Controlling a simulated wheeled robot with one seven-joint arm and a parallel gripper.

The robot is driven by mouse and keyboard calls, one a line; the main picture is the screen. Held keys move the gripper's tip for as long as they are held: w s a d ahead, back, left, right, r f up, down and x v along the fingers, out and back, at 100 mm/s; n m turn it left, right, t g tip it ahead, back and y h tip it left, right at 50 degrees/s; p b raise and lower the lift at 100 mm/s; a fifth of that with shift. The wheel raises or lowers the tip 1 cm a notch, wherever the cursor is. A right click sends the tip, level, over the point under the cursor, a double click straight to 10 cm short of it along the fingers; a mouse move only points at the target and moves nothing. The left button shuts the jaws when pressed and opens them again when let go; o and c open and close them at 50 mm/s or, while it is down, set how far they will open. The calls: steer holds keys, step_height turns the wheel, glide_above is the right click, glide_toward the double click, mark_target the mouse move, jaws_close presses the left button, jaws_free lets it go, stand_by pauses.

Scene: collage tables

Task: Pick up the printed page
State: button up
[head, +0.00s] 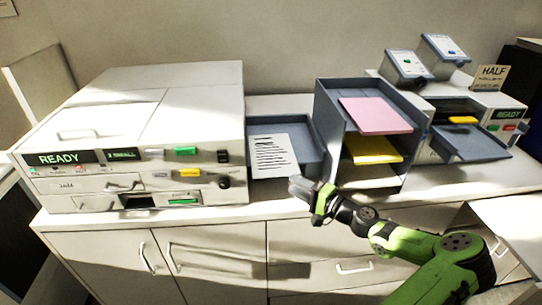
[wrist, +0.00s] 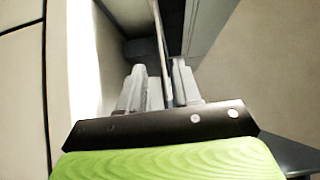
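The printed page (head: 271,155), white with black text lines, lies in the shallow blue-grey output tray (head: 307,150) to the right of the large printer. Its front end reaches the front of the tray. My gripper (head: 297,187) is at the front right of the page, just above the counter's front edge. In the wrist view its two grey fingers (wrist: 158,88) stand apart, with a thin upright edge between them. I cannot tell whether that edge is the page or the tray.
The large printer (head: 140,135) stands at left. A blue-grey sorter (head: 327,115) with pink, yellow and white sheets stands close on the right of the tray. A smaller machine (head: 490,113) is farther right. White cabinets (head: 210,258) lie below the counter.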

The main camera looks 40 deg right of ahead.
mark_target(278, 176)
steer(key=w, duration=0.2)
steer(key=w+a, duration=0.1)
steer(key=w, duration=0.4)
steer(key=shift+w+a+p, duration=0.2)
steer(key=shift+a+p, duration=0.1)
steer(key=shift+p, duration=0.1)
steer(key=shift+s, duration=0.15)
steer(key=shift+c, duration=0.8)
jaws_close()
